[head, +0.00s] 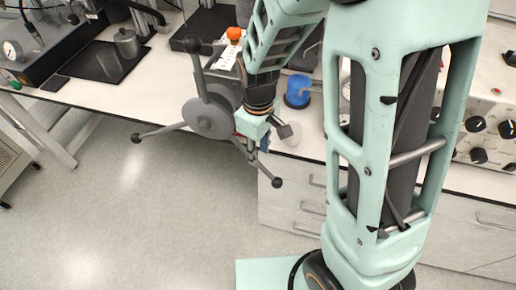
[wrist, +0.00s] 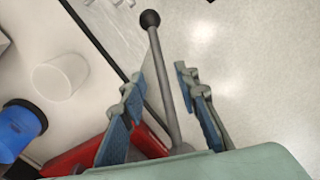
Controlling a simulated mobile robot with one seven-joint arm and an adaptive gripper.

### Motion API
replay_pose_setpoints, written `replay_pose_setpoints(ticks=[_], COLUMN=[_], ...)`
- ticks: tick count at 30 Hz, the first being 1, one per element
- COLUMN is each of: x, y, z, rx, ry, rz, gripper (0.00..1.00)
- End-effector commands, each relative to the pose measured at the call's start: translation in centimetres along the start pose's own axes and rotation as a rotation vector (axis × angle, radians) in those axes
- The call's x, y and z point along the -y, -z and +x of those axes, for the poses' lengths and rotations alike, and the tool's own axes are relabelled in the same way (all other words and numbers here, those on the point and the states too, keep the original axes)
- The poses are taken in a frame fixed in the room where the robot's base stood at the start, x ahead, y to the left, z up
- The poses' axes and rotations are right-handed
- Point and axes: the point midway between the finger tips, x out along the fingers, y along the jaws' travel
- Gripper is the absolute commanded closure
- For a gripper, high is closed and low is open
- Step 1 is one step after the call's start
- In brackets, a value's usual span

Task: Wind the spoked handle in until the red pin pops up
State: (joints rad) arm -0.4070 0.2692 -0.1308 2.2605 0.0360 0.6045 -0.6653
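The spoked handle (head: 208,118) has a grey round hub and grey spokes with black ball knobs. It sits on the front of a grey device at the bench edge. My gripper (head: 252,150) is at the hub's right side, by the spoke that points down and right. In the wrist view a spoke (wrist: 165,80) runs up between the two blue-padded fingers to its black knob. My gripper (wrist: 163,102) is open there, with gaps visible on both sides of the spoke. A red part (wrist: 85,157) shows below the left finger. I cannot make out the red pin.
An orange knob (head: 234,33) tops the device. A blue container (head: 298,88) and a white cup (wrist: 60,76) stand close by on the bench. A dark plate with a metal pot (head: 127,43) is at left. Open floor (head: 150,215) lies in front.

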Motion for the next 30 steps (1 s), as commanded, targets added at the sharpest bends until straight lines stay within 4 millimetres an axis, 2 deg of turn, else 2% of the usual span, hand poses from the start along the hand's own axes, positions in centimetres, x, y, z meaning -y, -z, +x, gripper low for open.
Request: replay_pose_setpoints(ticks=[1, 6, 12, 25, 30], x=[0.1, 0.1, 0.0, 0.0, 0.0], y=[-0.1, -0.1, -0.1, 0.0, 0.0], z=[1.1, 4.0, 6.0, 6.7, 6.7], rx=[0.005, 0.004, 0.002, -0.001, -0.001], ry=[0.003, 0.002, 0.001, 0.000, 0.000], rz=[0.000, 0.001, 0.001, 0.001, 0.001], gripper=[0.71, 0.71, 0.71, 0.72, 0.91])
